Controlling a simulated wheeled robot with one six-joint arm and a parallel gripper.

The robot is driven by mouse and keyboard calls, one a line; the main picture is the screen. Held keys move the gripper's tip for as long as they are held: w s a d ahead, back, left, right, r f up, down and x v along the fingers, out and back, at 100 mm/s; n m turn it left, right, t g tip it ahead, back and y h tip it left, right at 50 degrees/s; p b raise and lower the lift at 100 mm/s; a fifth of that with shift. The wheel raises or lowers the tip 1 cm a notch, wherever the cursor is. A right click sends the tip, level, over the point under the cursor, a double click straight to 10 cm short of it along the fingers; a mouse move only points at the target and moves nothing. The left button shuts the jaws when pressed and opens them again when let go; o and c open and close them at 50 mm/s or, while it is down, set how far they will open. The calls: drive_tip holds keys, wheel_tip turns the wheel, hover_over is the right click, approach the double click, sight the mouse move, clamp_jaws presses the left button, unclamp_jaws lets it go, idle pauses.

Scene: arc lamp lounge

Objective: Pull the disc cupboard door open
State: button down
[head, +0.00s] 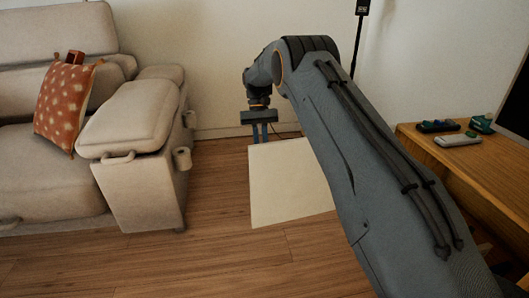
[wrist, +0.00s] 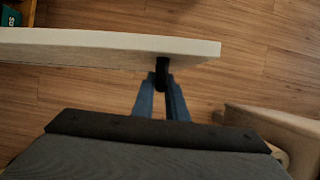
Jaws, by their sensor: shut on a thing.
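The disc cupboard door is a pale flat panel (head: 290,190) standing out over the floor, in the middle of the head view. Its right part is hidden behind my arm. In the wrist view its long pale top edge (wrist: 100,46) runs in from the left and ends right of centre. A dark handle (wrist: 162,72) sticks out from the door's face near that free end. My gripper (head: 260,138) is at the door's upper left corner, and in the wrist view its blue fingers (wrist: 162,88) are shut on the handle.
A beige sofa (head: 140,145) stands left, with bare wood floor (head: 205,205) between it and the door. Its corner shows close right of my gripper in the wrist view (wrist: 270,125). The wooden cupboard top (head: 475,165) at right holds game controllers (head: 457,139).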

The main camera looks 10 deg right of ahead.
drive_tip(key=shift+a, duration=0.15)
drive_tip(key=c, duration=1.8)
unclamp_jaws()
drive_tip(key=shift+o, duration=0.2)
drive_tip(key=v, duration=0.7)
drive_tip(key=shift+w+r, duration=0.2)
drive_tip(key=shift+r, duration=0.2)
